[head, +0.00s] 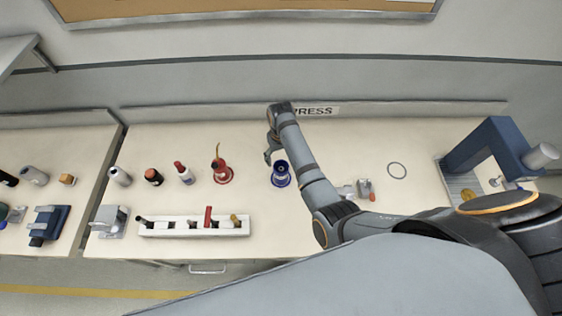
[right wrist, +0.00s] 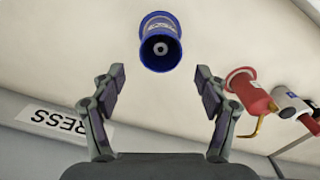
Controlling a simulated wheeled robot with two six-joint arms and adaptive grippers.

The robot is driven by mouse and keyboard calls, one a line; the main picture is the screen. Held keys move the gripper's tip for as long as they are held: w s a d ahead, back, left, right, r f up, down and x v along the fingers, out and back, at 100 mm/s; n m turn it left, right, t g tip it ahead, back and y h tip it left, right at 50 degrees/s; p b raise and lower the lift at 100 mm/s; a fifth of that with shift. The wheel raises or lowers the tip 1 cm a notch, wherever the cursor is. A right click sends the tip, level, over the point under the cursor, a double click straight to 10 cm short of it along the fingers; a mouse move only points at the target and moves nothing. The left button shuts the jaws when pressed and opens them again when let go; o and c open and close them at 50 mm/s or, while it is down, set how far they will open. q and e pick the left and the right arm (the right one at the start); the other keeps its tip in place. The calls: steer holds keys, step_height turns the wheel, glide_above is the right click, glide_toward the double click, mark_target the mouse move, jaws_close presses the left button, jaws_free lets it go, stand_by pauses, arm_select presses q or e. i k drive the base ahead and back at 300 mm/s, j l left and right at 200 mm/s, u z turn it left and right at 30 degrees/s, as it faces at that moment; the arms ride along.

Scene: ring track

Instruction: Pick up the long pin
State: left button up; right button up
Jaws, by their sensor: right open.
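A white rack (head: 180,229) at the front of the bench holds several small pieces. A red one (head: 208,216) stands tallest in it, and a yellowish one (head: 235,220) is at its right end. I cannot tell for sure which piece is the long pin. My right gripper (head: 268,157) is over the back of the bench, behind and to the right of the rack. In the right wrist view it is open and empty (right wrist: 160,90), with a blue spool-shaped holder (right wrist: 160,42) ahead between the finger lines, apart from them. My left gripper is out of view.
The blue holder (head: 281,178) stands beside my right forearm. A red oil can (head: 222,172) and several bottles (head: 184,173) stand left of it. A grey device (head: 110,220) sits left of the rack.

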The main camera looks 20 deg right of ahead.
mark_target(189, 222)
steer(key=k+j, duration=0.2)
steer(key=k, duration=0.3)
steer(key=k+j, duration=0.2)
steer(key=k, duration=0.25)
